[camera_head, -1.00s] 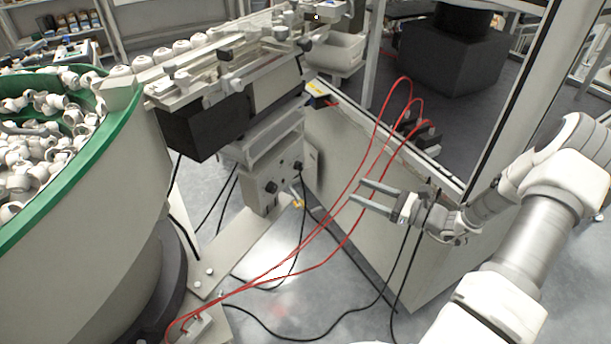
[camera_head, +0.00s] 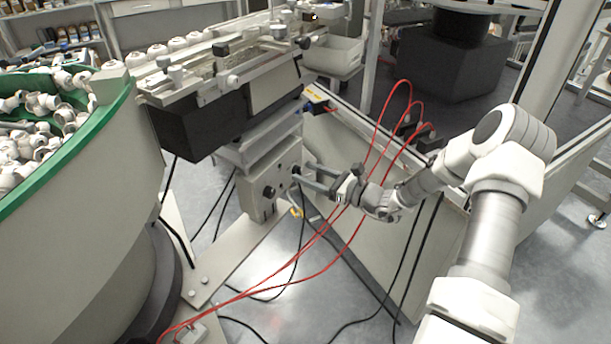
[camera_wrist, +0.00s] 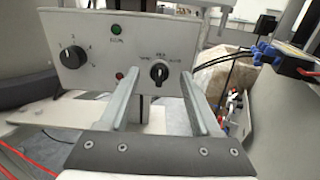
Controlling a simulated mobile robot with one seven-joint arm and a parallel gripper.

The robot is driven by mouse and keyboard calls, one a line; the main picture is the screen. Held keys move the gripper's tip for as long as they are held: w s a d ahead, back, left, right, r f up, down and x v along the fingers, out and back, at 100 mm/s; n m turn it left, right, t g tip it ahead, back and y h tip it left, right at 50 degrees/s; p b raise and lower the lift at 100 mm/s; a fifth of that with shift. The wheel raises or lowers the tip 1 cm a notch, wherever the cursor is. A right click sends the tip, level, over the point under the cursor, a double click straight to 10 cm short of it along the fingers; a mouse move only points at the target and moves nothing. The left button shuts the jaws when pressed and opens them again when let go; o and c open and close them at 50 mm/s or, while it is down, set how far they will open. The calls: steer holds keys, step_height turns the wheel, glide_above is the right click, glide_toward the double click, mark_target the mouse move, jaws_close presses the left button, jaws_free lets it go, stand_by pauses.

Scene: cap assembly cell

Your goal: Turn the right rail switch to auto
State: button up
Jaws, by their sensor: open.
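The rail switch is a black rotary knob (camera_wrist: 159,71) with a pale pointer mark, on the right of a light grey control panel (camera_wrist: 88,28) in the wrist view. Small labels surround the knob; I cannot read them or its setting surely. My gripper (camera_head: 303,176) is open and points at the right part of the panel (camera_head: 257,196) in the head view. In the wrist view its two fingers (camera_wrist: 159,78) lie left and right of the knob, with space on both sides. I cannot tell whether the tips reach around it. No contact shows.
A black numbered dial (camera_wrist: 73,57), a green lamp (camera_wrist: 116,30) and a small red button or lamp (camera_wrist: 120,76) share the panel. Red cables (camera_head: 345,205) loop close by my gripper. A green-rimmed feeder bowl (camera_head: 118,88) stands left.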

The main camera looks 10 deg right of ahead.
steer(key=shift+w+a, duration=0.4)
jaws_close()
